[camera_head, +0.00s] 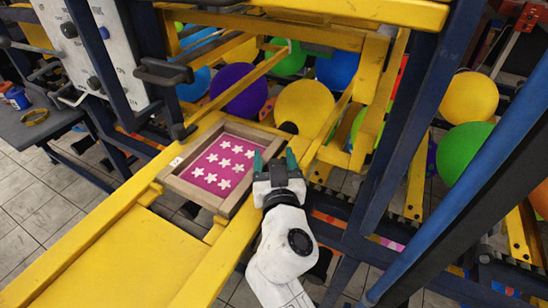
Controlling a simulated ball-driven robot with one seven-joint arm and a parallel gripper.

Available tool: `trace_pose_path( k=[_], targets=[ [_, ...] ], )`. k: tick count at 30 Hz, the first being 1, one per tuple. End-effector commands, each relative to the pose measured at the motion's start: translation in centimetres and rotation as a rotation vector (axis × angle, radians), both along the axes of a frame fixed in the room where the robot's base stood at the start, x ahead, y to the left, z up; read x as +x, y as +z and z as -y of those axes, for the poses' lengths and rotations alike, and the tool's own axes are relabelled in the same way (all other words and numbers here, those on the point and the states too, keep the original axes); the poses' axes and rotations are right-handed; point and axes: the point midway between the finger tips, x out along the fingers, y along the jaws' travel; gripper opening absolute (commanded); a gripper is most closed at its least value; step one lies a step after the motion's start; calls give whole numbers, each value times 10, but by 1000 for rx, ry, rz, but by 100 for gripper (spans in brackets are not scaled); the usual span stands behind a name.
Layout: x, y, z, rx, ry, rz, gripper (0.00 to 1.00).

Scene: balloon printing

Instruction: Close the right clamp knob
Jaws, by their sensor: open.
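A wooden-framed printing screen (248,137), pink with white stars, lies on the yellow machine bed. A small black rounded piece (289,128) by its far right corner looks like the right clamp knob. A matching dark piece (180,131) sits by the far left corner. My gripper (275,159) is at the screen's right side, just short of the right knob in the picture. Its two green-tipped fingers are spread, with nothing seen between them. I cannot tell whether the knob is turned open or closed, or whether the gripper touches the frame.
Yellow rails (372,10) and a dark blue post (405,130) stand behind and right of my gripper. A black handle (163,72) juts out at the left. Coloured balloons (304,108) fill the space behind. A grey side table (38,125) is at far left.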

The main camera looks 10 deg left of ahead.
Motion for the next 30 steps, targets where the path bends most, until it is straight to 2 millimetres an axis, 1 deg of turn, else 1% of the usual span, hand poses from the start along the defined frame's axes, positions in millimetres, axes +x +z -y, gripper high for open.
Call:
trace_pose_path(
  k=[4, 5, 20, 21, 25, 30],
  targets=[
    [0, 0, 0, 0, 0, 0, 61],
    [0, 0, 0, 0, 0, 0, 59],
    [0, 0, 0, -1, 0, 0, 11],
    [0, 0, 0, -1, 0, 0, 10],
    [0, 2, 0, -3, 20, -2, 10],
    [-1, 2, -2, -3, 112, -9, 10]
  ],
)
